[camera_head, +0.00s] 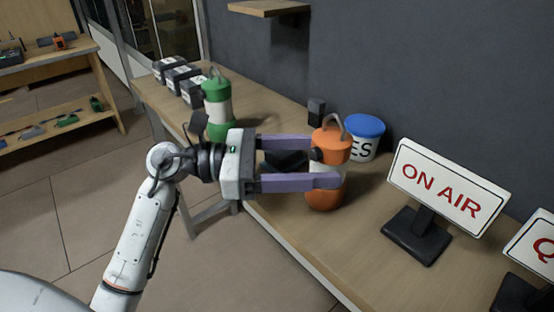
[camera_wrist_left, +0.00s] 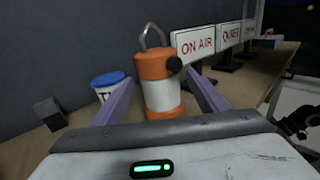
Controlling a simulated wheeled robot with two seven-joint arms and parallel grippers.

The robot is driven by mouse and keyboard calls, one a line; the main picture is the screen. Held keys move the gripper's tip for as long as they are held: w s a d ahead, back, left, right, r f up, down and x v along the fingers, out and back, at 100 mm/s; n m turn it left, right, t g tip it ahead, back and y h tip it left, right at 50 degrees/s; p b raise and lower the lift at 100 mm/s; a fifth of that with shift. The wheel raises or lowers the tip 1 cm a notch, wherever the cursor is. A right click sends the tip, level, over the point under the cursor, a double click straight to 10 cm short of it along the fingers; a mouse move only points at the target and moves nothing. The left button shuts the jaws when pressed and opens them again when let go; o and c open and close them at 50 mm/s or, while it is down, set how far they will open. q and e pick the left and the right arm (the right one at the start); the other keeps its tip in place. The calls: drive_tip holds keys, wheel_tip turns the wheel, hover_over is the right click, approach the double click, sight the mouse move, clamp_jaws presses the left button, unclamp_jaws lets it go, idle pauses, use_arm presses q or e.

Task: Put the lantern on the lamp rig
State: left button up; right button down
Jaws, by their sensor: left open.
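An orange and white lantern (camera_head: 332,145) with a grey handle stands upright on the wooden bench. In the left wrist view the lantern (camera_wrist_left: 157,70) stands between my left gripper's fingers. My left gripper (camera_head: 325,168) is open, with its purple fingertips at either side of the lantern, apart from each other. I cannot tell whether a finger touches it. A green and white lantern (camera_head: 217,103) stands further back on the bench, left of the gripper. I cannot make out a lamp rig for certain. My right gripper is not in view.
A blue-lidded tub (camera_head: 364,138) stands just behind the orange lantern. An ON AIR sign (camera_head: 447,188) stands to its right. Several dark boxes (camera_head: 178,76) line the bench's far end. A small wooden shelf (camera_head: 270,7) is on the wall.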

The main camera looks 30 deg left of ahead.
use_arm(q)
drive_tip(key=b+v, duration=0.1)
drive_tip(key=v, duration=0.3)
drive_tip(key=b+v, duration=0.1)
drive_tip(key=v, duration=0.3)
drive_tip(key=shift+s+a+f, duration=0.15)
drive_tip(key=shift+f, duration=0.05)
drive_tip(key=shift+s+a+r, duration=0.15)
drive_tip(key=shift+s+a, duration=0.15)
drive_tip(key=shift+a, duration=0.15)
